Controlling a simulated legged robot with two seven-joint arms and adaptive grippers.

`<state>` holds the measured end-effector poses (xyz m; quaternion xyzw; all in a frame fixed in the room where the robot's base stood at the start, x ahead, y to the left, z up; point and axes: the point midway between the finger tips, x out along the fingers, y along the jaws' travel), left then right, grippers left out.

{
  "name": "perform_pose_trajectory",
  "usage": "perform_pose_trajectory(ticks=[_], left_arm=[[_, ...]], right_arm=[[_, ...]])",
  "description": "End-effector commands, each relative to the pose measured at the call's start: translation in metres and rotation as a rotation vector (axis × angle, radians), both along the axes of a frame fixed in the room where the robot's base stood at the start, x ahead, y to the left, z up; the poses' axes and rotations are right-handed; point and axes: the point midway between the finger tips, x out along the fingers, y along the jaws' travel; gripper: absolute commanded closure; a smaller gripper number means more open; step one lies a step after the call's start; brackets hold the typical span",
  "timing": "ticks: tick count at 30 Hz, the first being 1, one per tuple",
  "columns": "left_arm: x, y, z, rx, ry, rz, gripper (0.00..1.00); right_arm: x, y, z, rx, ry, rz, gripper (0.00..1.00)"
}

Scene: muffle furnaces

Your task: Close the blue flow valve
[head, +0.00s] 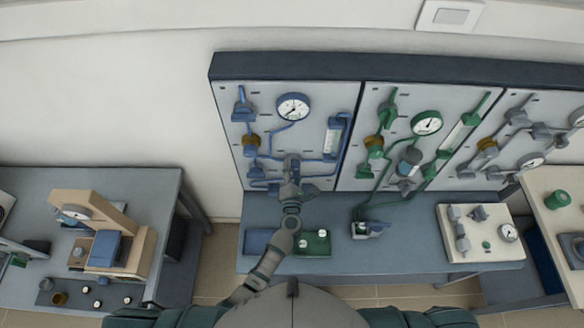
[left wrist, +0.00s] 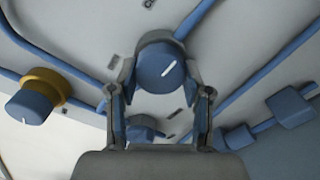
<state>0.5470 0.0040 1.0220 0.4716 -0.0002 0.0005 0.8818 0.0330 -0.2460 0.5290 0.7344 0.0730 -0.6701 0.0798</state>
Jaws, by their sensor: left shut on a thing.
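The blue flow valve (left wrist: 158,66) is a round blue knob with a white pointer line slanting up to the right. It is mounted on the grey panel with blue pipes (head: 327,97). My left gripper (left wrist: 163,82) has a finger on each side of the knob and is shut on it. In the head view my left gripper (head: 291,165) reaches the lower middle of the blue-piped panel and hides the knob. My right gripper is in neither view.
A brass-collared blue knob (left wrist: 33,103) sits left of the held knob, and a blue pipe fitting (left wrist: 289,108) to its right. A round gauge (head: 293,107) is above. A green-piped panel (head: 410,95) adjoins on the right. The bench (head: 420,255) below holds trays and instruments.

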Motion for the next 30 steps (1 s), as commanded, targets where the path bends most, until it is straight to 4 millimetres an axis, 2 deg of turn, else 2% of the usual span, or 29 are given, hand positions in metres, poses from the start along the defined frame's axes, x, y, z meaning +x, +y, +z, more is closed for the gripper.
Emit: perform_pose_trajectory(ticks=[14, 15, 18, 27, 30], left_arm=[[-0.0012, -0.0013, -0.0032, 0.017, 0.006, -0.004, 0.86], [-0.0013, -0.0013, -0.0032, 0.017, 0.006, -0.004, 0.49], [-0.0012, -0.0012, -0.0028, 0.017, 0.005, -0.003, 0.26], [-0.0011, -0.0005, -0.0013, 0.015, 0.003, -0.002, 0.26], [-0.0075, -0.0004, -0.0014, 0.014, 0.003, -0.002, 0.26]], right_arm=[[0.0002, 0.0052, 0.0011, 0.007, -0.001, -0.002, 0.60], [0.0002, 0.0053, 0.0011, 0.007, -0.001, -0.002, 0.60], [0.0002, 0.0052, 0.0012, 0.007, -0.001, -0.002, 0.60], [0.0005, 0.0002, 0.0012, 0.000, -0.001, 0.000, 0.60], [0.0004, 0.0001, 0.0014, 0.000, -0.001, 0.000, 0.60]])
